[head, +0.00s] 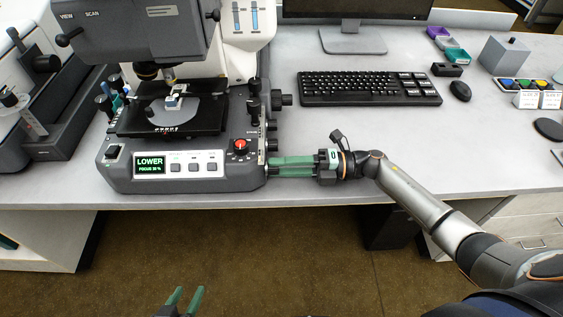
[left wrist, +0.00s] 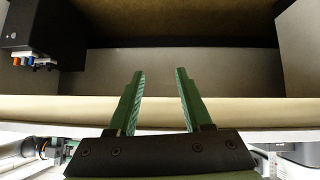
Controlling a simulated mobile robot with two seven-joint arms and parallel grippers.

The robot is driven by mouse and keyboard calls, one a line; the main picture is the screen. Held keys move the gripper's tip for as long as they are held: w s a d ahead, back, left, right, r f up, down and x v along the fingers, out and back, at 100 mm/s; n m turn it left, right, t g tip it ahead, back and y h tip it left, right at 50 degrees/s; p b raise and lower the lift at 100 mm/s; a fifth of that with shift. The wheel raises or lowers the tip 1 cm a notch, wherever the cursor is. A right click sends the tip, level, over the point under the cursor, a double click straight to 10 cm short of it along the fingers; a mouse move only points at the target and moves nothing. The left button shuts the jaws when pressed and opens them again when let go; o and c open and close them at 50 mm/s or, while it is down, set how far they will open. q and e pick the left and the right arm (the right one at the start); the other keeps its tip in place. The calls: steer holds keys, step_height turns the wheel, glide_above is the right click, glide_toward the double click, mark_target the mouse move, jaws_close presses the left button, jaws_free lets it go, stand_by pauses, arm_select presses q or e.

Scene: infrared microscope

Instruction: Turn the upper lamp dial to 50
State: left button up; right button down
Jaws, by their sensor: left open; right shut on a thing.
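The microscope (head: 120,178) stands at the left of the bench. Its green display (head: 151,165) reads LOWER, with a small line that looks like FOCUS 30 %. A red-topped knob (head: 240,146) sits on the front right of its base. My right gripper (head: 270,166) reaches in from the right and is shut on a small part at the base's right side, apparently a side dial, mostly hidden by the fingers. I cannot read any marks on it. My left gripper (head: 184,299) is open and empty, low in front of the bench; it also shows in the left wrist view (left wrist: 160,80).
Black knobs (head: 281,100) stick out from the microscope's right side above my right gripper. A keyboard (head: 368,88) and mouse (head: 460,90) lie to the right. The bench front between the microscope and the right edge is mostly clear.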

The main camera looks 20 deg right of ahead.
steer(key=shift+r+m, duration=0.1)
steer(key=shift+m, duration=0.5)
steer(key=shift+m+p, duration=0.3)
steer(key=shift+m, duration=0.1)
arm_select(q)
steer(key=shift+s+a, duration=0.35)
steer(key=shift+s, duration=0.2)
arm_select(e)
steer(key=shift+m, duration=0.3)
arm_select(q)
steer(key=shift+w+a, duration=0.1)
arm_select(e)
steer(key=c, duration=0.5)
jaws_free()
arm_select(q)
steer(key=shift+w+d+f+b, duration=0.3)
steer(key=shift+w+d+b, duration=0.15)
steer(key=shift+b, duration=0.4)
arm_select(e)
steer(key=v, duration=1.2)
steer(key=shift+s+d, duration=0.1)
steer(key=shift+d, duration=0.25)
arm_select(q)
steer(key=shift+s+d, duration=0.1)
steer(key=shift+s, duration=0.1)
